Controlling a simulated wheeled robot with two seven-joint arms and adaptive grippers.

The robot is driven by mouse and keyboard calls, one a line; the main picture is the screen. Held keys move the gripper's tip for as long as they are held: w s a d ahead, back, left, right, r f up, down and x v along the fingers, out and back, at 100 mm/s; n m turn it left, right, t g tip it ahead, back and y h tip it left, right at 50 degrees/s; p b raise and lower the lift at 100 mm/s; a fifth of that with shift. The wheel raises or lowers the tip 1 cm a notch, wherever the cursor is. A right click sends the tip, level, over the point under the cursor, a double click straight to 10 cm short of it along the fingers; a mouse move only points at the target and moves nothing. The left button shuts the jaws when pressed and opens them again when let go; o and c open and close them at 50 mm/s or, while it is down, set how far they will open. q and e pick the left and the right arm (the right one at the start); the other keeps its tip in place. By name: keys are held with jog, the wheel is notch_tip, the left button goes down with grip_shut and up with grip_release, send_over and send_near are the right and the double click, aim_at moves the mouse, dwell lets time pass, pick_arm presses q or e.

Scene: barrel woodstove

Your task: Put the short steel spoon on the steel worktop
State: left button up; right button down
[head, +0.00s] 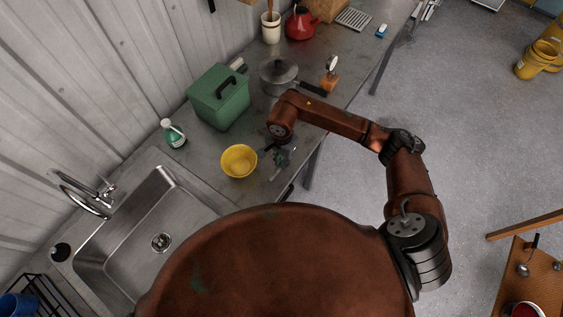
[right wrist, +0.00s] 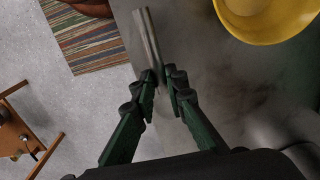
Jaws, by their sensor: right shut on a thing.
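The short steel spoon (right wrist: 148,40) shows in the right wrist view as a grey metal handle held between the green fingertips of my right gripper (right wrist: 161,78). Its lower end is partly hidden between the fingers. In the head view my right gripper (head: 278,160) is low at the front edge of the steel worktop (head: 203,158), just right of the yellow bowl. The spoon is too small to make out clearly there. Part of the worktop lies behind the spoon in the wrist view; I cannot tell whether the spoon touches it. My left gripper is not in view.
A yellow bowl (head: 239,161) is beside the gripper. A green box (head: 220,98), a green bottle (head: 173,133), a lidded pot (head: 279,76) and a red kettle (head: 301,23) stand further back. A sink (head: 150,225) is at the left. A wooden table (head: 537,285) is at lower right.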

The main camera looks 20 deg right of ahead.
jog(key=shift+w+d+f, duration=0.2)
jog(key=shift+w+f, duration=0.2)
jog(key=shift+f, duration=0.1)
jog(key=shift+w+d+f, duration=0.15)
jog(key=shift+w+f, duration=0.2)
jog(key=shift+f, duration=0.15)
jog(key=shift+f+p, duration=0.85)
jog(key=shift+f, duration=0.7)
jog(key=shift+w+f, duration=0.1)
jog(key=shift+f+b, duration=0.15)
jog(key=shift+b, duration=0.15)
jog(key=c, duration=1.9)
grip_release()
jog(key=shift+c, duration=0.2)
